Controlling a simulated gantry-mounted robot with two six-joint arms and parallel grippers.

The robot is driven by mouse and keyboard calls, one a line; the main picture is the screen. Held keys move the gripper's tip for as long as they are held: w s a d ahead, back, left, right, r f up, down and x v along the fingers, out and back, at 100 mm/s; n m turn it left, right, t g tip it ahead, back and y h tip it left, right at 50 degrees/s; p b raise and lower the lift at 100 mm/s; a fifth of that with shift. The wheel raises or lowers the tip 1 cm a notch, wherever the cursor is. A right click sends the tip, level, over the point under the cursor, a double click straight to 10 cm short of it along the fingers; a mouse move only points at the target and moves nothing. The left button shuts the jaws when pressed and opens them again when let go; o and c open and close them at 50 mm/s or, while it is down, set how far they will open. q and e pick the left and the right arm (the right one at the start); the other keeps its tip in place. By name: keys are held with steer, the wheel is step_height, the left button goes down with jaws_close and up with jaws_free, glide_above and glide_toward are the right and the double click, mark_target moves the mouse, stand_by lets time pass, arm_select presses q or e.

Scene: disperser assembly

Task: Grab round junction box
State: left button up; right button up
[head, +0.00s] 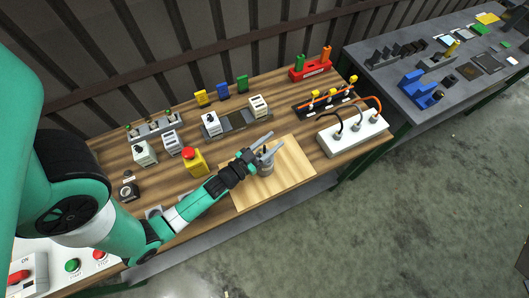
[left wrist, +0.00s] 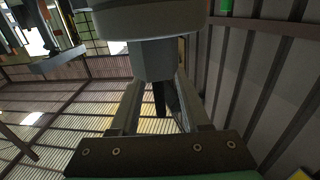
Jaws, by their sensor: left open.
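The round junction box (head: 266,168) is a small grey rounded piece on the pale wooden board (head: 298,178) at the front of the bench. My left gripper (head: 274,142) is at it, with its fingers apart just above and behind it in the head view. In the left wrist view, a grey piece with a wide round part and a narrower faceted neck (left wrist: 151,60) shows between the fingers of my left gripper (left wrist: 158,85); it appears to be the junction box. I cannot tell whether either finger touches it. My right gripper is out of view.
A red emergency-stop button on a yellow box (head: 194,160) stands left of the board. A white block with cables (head: 353,134) stands to its right. Switches, breakers and a rail (head: 236,120) lie behind. A grey table (head: 430,100) stands at right.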

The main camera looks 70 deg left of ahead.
arm_select(q)
jaws_close()
stand_by(1.4)
